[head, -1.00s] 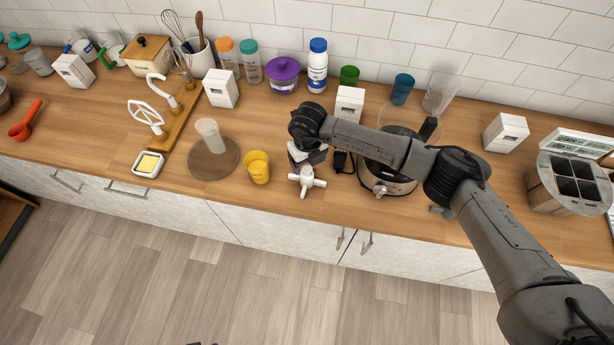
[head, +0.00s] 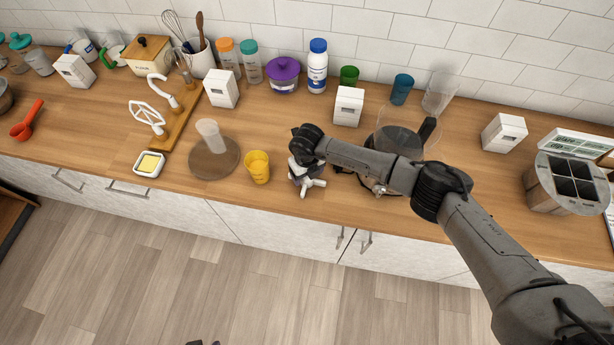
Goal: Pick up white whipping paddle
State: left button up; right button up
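A white paddle-like piece with short rounded arms (head: 314,183) is at the counter's front edge, left of the dark appliance. My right gripper (head: 301,172) is directly over it and covers its upper part. The fingertips and any contact are hidden, so I cannot tell whether they are closed on it. Another white paddle, an open-frame beater (head: 147,117), stands on a wooden holder (head: 184,118) at the left, beside a white hook (head: 158,87).
A yellow cup (head: 257,168) and a round wooden board (head: 214,161) with a clear cup stand left of my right gripper. The dark appliance (head: 400,141) is behind my arm. White boxes, bottles and jars line the wall.

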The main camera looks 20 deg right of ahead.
jog(key=c, duration=1)
jog(key=shift+r, duration=0.15)
